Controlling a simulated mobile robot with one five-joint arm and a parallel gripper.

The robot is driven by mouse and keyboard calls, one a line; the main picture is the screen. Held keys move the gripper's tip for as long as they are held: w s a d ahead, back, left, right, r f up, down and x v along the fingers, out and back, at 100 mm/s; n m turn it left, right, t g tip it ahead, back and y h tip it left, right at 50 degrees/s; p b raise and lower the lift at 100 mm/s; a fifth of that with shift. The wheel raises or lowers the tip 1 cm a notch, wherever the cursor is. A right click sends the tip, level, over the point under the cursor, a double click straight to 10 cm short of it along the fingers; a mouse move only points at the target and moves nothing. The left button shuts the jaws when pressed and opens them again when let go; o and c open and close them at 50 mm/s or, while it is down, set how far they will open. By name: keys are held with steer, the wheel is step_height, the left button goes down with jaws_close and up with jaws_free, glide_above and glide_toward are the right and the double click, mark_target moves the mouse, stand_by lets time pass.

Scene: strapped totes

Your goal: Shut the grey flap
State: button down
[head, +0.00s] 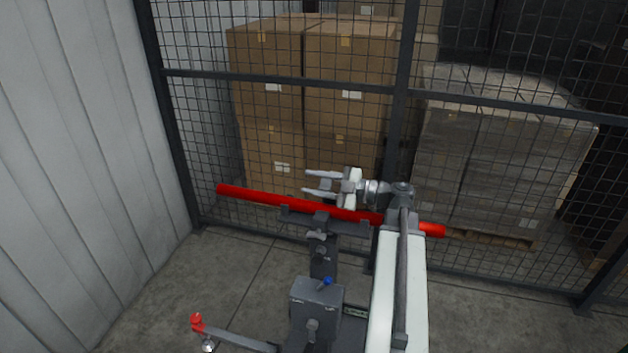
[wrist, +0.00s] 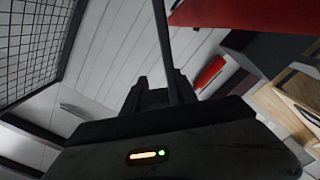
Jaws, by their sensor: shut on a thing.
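I cannot make out a grey flap for certain in either view. My gripper (head: 306,183) is in the middle of the head view, pointing left, above a long red bar. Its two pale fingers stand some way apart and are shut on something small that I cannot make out. In the wrist view the dark jaws (wrist: 165,85) are at the centre, with a thin dark upright piece rising from them. The wrist view shows no clear flap edge.
The red bar (head: 260,198) crosses in front of a mesh fence (head: 196,135). Stacked cardboard boxes (head: 265,105) and a wrapped pallet load (head: 480,160) stand behind the fence. A corrugated wall (head: 70,180) is at left. Bare floor (head: 225,270) lies between.

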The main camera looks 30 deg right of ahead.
steer(key=shift+s+f+n, duration=0.1)
steer(key=shift+f+n, duration=0.05)
steer(key=shift+n, duration=0.15)
steer(key=shift+a, duration=0.1)
steer(key=c, duration=1.1)
jaws_free()
steer(key=shift+s, duration=0.1)
steer(key=v, duration=0.7)
steer(key=shift+s+d, duration=0.2)
steer(key=shift+d, duration=0.05)
